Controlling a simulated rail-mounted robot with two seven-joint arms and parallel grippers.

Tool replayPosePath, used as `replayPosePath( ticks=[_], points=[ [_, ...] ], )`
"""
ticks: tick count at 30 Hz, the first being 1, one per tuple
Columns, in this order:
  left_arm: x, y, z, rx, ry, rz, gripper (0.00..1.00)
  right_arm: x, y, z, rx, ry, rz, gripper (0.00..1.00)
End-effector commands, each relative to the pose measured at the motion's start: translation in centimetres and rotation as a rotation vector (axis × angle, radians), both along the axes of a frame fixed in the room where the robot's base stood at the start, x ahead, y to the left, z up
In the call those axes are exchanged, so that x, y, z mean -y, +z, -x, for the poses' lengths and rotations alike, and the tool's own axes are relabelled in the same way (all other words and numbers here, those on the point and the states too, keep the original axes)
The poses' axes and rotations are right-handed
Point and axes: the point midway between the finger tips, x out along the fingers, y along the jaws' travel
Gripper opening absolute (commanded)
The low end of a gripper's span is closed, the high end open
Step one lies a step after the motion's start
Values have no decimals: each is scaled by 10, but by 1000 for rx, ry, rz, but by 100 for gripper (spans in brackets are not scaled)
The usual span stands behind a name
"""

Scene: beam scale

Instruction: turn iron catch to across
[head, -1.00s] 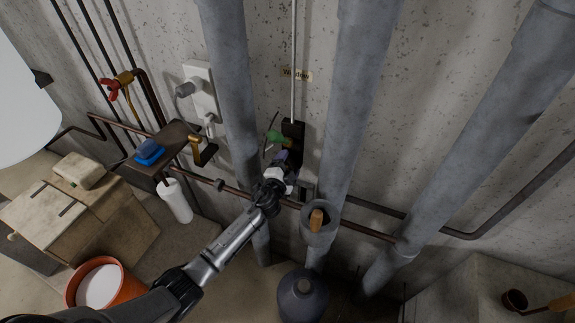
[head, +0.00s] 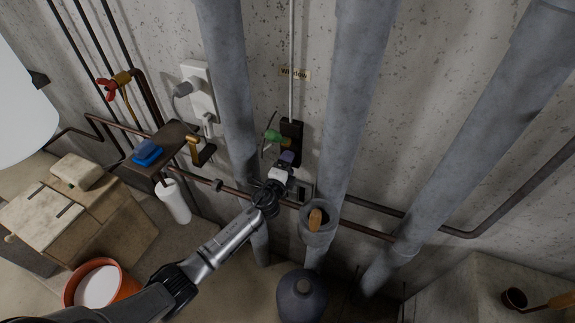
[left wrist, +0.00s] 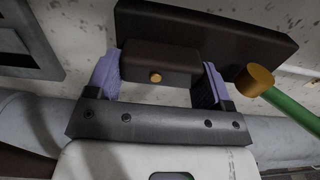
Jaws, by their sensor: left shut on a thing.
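My right gripper is not in view.
A green handle (head: 277,137) with a brass end (left wrist: 255,80) is close beside my left gripper. Grey pipes (head: 355,90) stand on both sides. A brass hook (head: 195,148) and a shelf with a blue item (head: 147,152) are to the left. A dark jug (head: 302,297) is below.

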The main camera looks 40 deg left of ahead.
Motion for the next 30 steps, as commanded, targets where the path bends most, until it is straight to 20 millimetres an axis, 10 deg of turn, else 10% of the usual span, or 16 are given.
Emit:
replayPosePath(
  ticks=[11, 12, 20, 30],
  points=[
    [0, 0, 0, -1, 0, -9, 51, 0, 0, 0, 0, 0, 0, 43],
    [0, 0, 0, -1, 0, -9, 75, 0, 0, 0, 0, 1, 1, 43],
    [0, 0, 0, -1, 0, -7, 100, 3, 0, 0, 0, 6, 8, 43],
    [2, 0, 6, -1, -1, -5, 100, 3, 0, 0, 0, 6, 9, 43]
  ],
)
